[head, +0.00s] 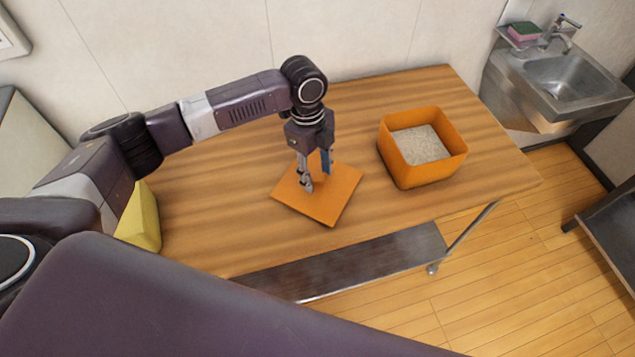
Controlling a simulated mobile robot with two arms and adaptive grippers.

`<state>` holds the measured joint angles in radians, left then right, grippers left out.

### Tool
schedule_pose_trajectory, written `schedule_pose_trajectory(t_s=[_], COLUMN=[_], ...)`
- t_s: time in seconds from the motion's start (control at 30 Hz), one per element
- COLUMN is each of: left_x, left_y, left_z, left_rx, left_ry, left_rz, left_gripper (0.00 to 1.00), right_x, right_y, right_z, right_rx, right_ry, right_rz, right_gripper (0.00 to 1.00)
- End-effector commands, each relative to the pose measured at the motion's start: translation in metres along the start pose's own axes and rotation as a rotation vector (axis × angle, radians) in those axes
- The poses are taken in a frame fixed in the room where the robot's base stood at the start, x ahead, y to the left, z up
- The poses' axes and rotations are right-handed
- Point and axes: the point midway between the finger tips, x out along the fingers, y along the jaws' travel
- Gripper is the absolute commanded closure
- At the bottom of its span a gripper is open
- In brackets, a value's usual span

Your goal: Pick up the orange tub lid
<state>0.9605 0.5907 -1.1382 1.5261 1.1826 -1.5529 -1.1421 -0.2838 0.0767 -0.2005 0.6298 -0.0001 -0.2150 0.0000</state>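The orange tub lid (330,207) is a flat square lying on the wooden table, near its front edge. My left gripper (316,183) points down over the middle of the lid. Its two fingers stand apart, with a gap between them. The fingertips look close to the lid's top face, but I cannot tell whether they touch it. An open orange tub (423,174) stands to the right of the lid, filled with pale, rice-like grains. My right gripper is not in view.
The wooden table (215,195) has clear room left of the lid and behind it. A yellow object (142,222) is at the table's left end, partly hidden by my arm. A metal sink (575,80) with a pink and green sponge (524,32) is at the far right.

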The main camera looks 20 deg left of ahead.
Motion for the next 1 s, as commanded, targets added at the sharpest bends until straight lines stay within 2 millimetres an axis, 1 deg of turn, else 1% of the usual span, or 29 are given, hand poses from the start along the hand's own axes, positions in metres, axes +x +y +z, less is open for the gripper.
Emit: schedule_pose_trajectory(t_s=[0.03,0.23,0.37,0.63,0.77,0.87,0.97,1.0], left_x=[0.0,-0.001,-0.001,-0.002,-0.008,-0.018,-0.035,-0.044], left_y=[0.0,0.0,0.0,0.0,-0.001,-0.002,-0.002,-0.002], left_z=[0.0,0.0,0.0,0.0,0.0,-0.001,-0.004,-0.005], left_rx=[0.0,0.0,0.0,0.0,0.0,-0.001,0.0,0.001], left_ry=[0.0,0.0,0.0,0.0,-0.001,-0.001,-0.001,-0.001], left_rz=[0.0,0.0,-0.001,-0.001,-0.002,-0.004,-0.005,-0.007], left_gripper=[0.64,0.86,1.0,1.0,1.0,1.0,1.0,1.0], right_x=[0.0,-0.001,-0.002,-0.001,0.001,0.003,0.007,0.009], right_y=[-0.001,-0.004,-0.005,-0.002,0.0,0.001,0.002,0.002], right_z=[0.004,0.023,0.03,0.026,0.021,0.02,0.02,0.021], right_rx=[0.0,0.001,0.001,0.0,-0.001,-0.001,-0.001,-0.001], right_ry=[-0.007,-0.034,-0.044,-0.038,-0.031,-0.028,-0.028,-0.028], right_rz=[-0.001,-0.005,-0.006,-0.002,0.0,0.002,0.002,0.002], right_gripper=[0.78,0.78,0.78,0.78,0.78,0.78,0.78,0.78])
